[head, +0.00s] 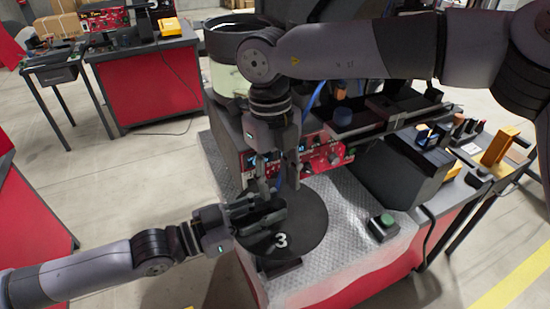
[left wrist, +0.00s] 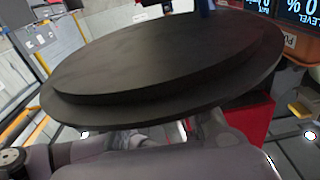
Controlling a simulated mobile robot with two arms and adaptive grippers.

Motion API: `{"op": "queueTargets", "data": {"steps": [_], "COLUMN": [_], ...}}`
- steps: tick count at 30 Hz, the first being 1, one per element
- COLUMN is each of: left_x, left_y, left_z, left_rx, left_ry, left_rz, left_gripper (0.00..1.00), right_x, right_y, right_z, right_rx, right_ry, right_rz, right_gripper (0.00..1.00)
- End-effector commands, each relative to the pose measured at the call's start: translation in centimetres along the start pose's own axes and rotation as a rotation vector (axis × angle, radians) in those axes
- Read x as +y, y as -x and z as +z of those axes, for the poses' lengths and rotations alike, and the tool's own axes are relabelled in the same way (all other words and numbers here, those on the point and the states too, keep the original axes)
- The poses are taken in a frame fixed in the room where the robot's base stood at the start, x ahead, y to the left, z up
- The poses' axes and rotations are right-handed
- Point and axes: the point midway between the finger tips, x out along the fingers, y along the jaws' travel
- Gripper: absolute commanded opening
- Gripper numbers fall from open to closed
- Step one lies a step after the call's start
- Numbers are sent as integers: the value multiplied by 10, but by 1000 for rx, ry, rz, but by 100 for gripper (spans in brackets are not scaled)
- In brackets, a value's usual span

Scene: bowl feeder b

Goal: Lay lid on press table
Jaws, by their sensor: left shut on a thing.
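The lid (head: 300,225) is a round dark disc marked with a white 3, above the textured metal top of the press table (head: 345,265). My left gripper (head: 262,215) comes in from the left and is shut on the lid's left part. In the left wrist view the lid (left wrist: 160,60) fills the upper middle, with a stepped rim. I cannot tell whether it touches the table. My right gripper (head: 278,178) points down just beyond the lid's far edge; its fingers look apart.
A bowl feeder (head: 228,75) stands behind my right arm. A red panel with displays (head: 325,155) is behind the lid. A box with a green button (head: 383,227) sits right of the lid on the metal top. A dark block (head: 280,268) shows below the lid's near edge.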

Motion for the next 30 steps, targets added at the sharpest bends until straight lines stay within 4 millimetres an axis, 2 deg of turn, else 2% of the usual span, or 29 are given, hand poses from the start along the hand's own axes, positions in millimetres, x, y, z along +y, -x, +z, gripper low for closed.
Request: {"op": "queueTargets", "data": {"steps": [1, 6, 12, 23, 30], "left_x": [0, 0, 0, 0, 0], "left_y": [0, 0, 0, 0, 0], "left_z": [-1, -1, -1, -1, -1], "left_rx": [3, 3, 3, 3, 3], "left_ry": [-1, -1, -1, -1, -1], "left_rz": [0, 0, 0, 0, 0], "left_gripper": [0, 0, 0, 0, 0], "right_x": [0, 0, 0, 0, 0], "right_y": [-11, -39, -58, -62, -62], "right_z": [-1, 0, 0, 0, 0], "right_rx": [3, 1, 0, -2, -1], "right_ry": [0, 0, 0, -1, -1], "right_rz": [1, 0, 0, 1, 1], "right_gripper": [37, 37, 37, 37, 21]}}
